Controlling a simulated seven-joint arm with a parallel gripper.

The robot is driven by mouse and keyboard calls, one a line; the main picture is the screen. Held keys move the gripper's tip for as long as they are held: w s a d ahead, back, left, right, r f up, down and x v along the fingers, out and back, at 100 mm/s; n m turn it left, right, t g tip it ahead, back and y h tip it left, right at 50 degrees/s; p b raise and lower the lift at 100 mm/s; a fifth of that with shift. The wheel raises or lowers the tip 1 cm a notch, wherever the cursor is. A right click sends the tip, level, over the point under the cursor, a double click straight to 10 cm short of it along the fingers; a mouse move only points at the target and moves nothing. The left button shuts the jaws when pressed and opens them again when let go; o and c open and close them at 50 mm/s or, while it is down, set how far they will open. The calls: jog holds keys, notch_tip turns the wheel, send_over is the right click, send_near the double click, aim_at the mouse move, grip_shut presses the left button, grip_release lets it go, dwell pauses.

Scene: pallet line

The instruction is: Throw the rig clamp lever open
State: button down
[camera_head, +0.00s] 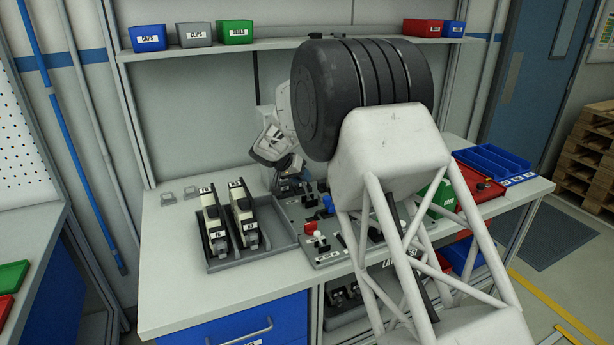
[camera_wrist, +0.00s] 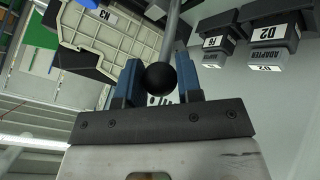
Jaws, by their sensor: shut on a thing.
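In the wrist view, the rig clamp lever shows as a black ball knob (camera_wrist: 161,77) on a slim grey metal rod (camera_wrist: 172,25). My gripper (camera_wrist: 158,84) has blue fingers on both sides of the knob and is shut on it. The rod runs from the knob to the top edge of the picture, where its far end is out of view. In the head view, the grey rig plate (camera_head: 325,258) with red and blue knobs lies on the bench. My arm hides part of it, and the lever and fingertips cannot be made out there.
A grey tray (camera_head: 222,266) left of the rig holds two pale modules. In the wrist view, a beige module (camera_wrist: 105,42) and labelled grey adapters (camera_wrist: 262,45) lie near the fingers. A blue divided bin (camera_head: 485,160) stands at the bench's right. The bench's left end is clear.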

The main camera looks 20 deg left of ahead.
jog(key=shift+s+a+f+t+h, duration=0.2)
jog(key=shift+s+a+t+h, duration=0.2)
jog(key=shift+s+h, duration=0.1)
jog(key=shift+s+a+f, duration=0.3)
jog(key=shift+a, duration=0.05)
jog(key=shift+f, duration=0.1)
jog(key=c, duration=0.8)
grip_release()
jog(key=shift+a, duration=0.1)
jog(key=shift+v, duration=3.95)
jog(key=shift+d, duration=0.2)
